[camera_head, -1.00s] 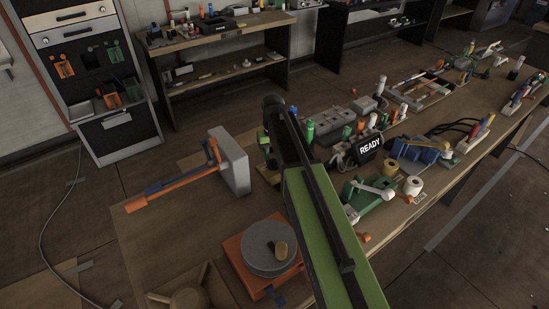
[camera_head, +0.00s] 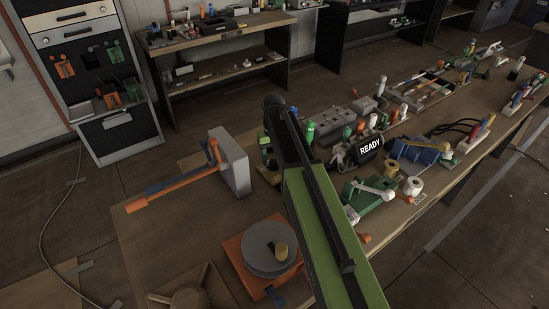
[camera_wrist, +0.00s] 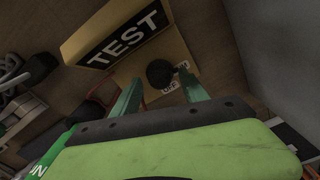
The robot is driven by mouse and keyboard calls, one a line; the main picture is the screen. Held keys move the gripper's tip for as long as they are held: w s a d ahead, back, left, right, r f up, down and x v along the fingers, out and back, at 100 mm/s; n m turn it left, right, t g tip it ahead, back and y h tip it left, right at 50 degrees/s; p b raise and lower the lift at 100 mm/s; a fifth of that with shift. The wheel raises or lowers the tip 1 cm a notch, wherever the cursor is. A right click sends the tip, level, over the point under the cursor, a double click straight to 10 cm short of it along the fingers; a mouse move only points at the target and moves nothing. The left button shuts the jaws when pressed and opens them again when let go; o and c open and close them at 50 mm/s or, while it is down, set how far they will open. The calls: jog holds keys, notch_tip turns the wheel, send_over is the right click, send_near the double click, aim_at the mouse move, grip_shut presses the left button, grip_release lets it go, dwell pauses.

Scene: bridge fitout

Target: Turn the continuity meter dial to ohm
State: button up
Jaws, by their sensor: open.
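The continuity meter shows in the wrist view as a yellow box (camera_wrist: 178,52) with a black TEST label. Its round black dial (camera_wrist: 160,73) sits near an OFF marking; another marking at its right is partly hidden and not readable. My gripper (camera_wrist: 160,84) is open, with one green finger on the left of the dial and one on the right. The fingertips are close to the dial, but I cannot tell whether they touch it.
To the left stand a grey block (camera_head: 232,165) with an orange bar and a grey disc (camera_head: 262,250) on an orange base. Bare bench lies between them.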

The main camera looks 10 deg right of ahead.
aim_at(274, 161)
notch_tip(274, 161, up, 17)
jog(key=p, duration=1.7)
jog(key=shift+r, duration=0.2)
jog(key=shift+f, duration=0.1)
